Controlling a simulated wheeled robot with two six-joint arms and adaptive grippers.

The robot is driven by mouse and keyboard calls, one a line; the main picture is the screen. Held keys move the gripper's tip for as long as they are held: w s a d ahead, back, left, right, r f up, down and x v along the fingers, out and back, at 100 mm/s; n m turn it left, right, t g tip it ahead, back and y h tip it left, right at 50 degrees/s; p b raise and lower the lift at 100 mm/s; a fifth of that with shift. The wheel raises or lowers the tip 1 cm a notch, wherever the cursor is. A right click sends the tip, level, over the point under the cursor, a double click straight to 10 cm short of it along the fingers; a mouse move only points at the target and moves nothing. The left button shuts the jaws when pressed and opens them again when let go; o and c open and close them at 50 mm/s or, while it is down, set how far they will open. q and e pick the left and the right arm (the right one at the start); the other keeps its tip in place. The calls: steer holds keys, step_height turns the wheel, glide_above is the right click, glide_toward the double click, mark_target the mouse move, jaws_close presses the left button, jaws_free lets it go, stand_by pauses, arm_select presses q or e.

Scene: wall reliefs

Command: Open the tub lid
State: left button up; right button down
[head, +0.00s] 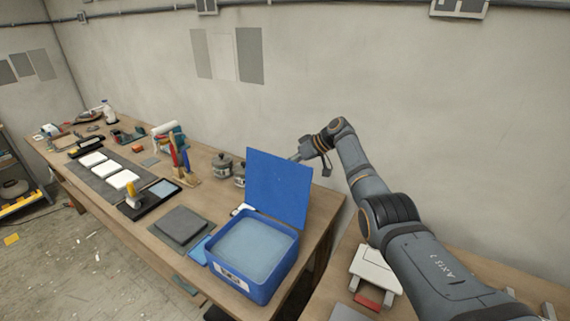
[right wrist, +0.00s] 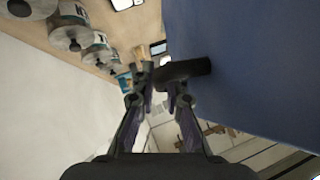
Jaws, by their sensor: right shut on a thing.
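The blue tub (head: 246,273) stands near the front edge of the wooden workbench, with a pale, flat surface inside. Its blue lid (head: 279,187) stands up steeply from the tub's back side, so the tub is open. The lid's face also fills the right side of the right wrist view (right wrist: 265,70). My right gripper (right wrist: 162,92) is shut on the dark handle (right wrist: 188,70) that sticks out from the lid. In the head view the gripper is behind the lid's upper edge, its fingertips partly hidden. My left gripper is not in view.
Grey lidded pots (head: 222,165) stand behind the tub, near the wall. A dark grey block (head: 182,225) lies left of the tub. A tool holder (head: 187,176) stands farther left. A second bench (head: 352,262) is at the right. Open space lies above the tub.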

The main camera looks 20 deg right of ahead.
steer(key=shift+s+a+f, duration=0.1)
steer(key=shift+f, duration=0.15)
steer(key=c, duration=1.7)
jaws_free()
steer(key=shift+o, duration=0.2)
steer(key=v, duration=1.2)
steer(key=shift+r, duration=0.1)
